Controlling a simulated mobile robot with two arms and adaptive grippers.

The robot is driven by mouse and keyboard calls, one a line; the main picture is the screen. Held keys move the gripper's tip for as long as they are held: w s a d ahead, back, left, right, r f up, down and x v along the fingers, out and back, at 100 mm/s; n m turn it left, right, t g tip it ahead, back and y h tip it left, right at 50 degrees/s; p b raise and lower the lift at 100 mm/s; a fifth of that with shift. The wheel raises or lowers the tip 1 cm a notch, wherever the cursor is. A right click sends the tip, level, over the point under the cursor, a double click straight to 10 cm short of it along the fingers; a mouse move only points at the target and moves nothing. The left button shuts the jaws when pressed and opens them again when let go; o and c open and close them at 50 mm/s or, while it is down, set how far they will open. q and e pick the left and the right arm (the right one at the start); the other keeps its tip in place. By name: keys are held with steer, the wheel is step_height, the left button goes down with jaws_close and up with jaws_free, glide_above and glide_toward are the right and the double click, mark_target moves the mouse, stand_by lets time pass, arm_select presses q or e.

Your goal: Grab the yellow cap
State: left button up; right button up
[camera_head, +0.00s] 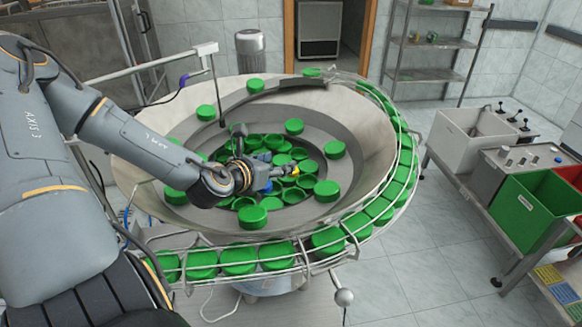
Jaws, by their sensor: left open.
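My right gripper is not in view.
Several green caps (252,217) lie around the gripper and on the bowl's slope. A wire-railed track (312,262) full of green caps curves round the right and front rim. A table with white, green and red bins (525,213) stands at right.

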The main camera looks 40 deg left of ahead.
arm_select(q)
glide_toward(290, 178)
steer(key=shift+w+a+r, duration=0.25)
steer(key=shift+w+r, duration=0.35)
steer(key=shift+w, duration=0.25)
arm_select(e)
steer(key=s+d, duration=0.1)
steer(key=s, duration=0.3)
arm_select(q)
steer(key=shift+x, duration=1.05)
steer(key=shift+w, duration=0.4)
steer(key=shift+f+b, duration=0.2)
steer(key=shift+b, duration=0.1)
steer(key=b+x, duration=0.4)
steer(key=b, duration=0.3)
steer(key=shift+a+f, duration=0.1)
steer(key=shift+f, duration=0.05)
steer(key=shift+w+b, duration=0.35)
steer(key=shift+b, duration=0.1)
steer(key=shift+w, duration=0.1)
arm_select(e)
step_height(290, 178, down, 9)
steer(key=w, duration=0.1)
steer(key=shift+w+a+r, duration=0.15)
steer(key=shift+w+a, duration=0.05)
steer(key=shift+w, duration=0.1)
